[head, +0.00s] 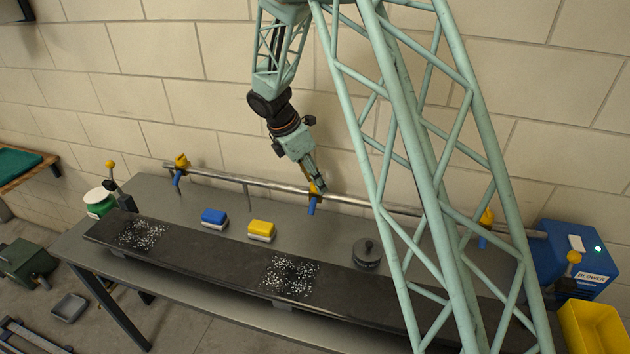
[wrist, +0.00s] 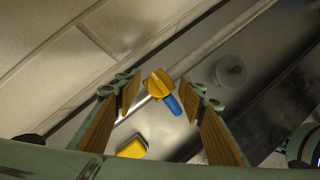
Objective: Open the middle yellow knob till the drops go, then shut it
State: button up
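The middle yellow knob (head: 313,189) sits on the metal pipe along the wall, with a blue nozzle (head: 311,208) under it. In the wrist view the knob (wrist: 157,83) and its blue nozzle (wrist: 173,104) lie between my finger pads, with gaps on both sides. My gripper (head: 318,184) points down at the knob; in the wrist view it (wrist: 162,98) is open and holds nothing. How far the tips are above the knob I cannot tell. White drops (head: 290,276) lie on the dark panel in front of the middle nozzle. Another patch of drops (head: 143,235) is at left.
Other yellow knobs stand on the pipe (head: 230,181) at left (head: 181,161) and right (head: 487,216). A blue block (head: 214,217), a yellow block (head: 262,231) and a grey round weight (head: 367,253) stand on the bench. A blue blower box (head: 580,260) is at right.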

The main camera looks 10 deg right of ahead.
jog(key=shift+c, duration=0.3)
jog(key=c, duration=0.8)
jog(key=shift+w+m, duration=0.1)
jog(key=shift+m, duration=0.4)
jog(key=shift+m+g+p, duration=0.5)
jog(key=shift+m+g, duration=0.1)
jog(key=shift+m, duration=0.3)
jog(key=m+g+p, duration=0.1)
jog(key=m, duration=0.2)
jog(key=shift+w+m, duration=0.15)
jog(key=shift+m, duration=0.15)
jog(key=m+g, duration=0.1)
jog(key=m, duration=0.2)
jog(key=m+g+y+p, duration=0.1)
jog(key=m, duration=0.1)
jog(key=shift+w+m, duration=0.1)
jog(key=shift+m, duration=0.3)
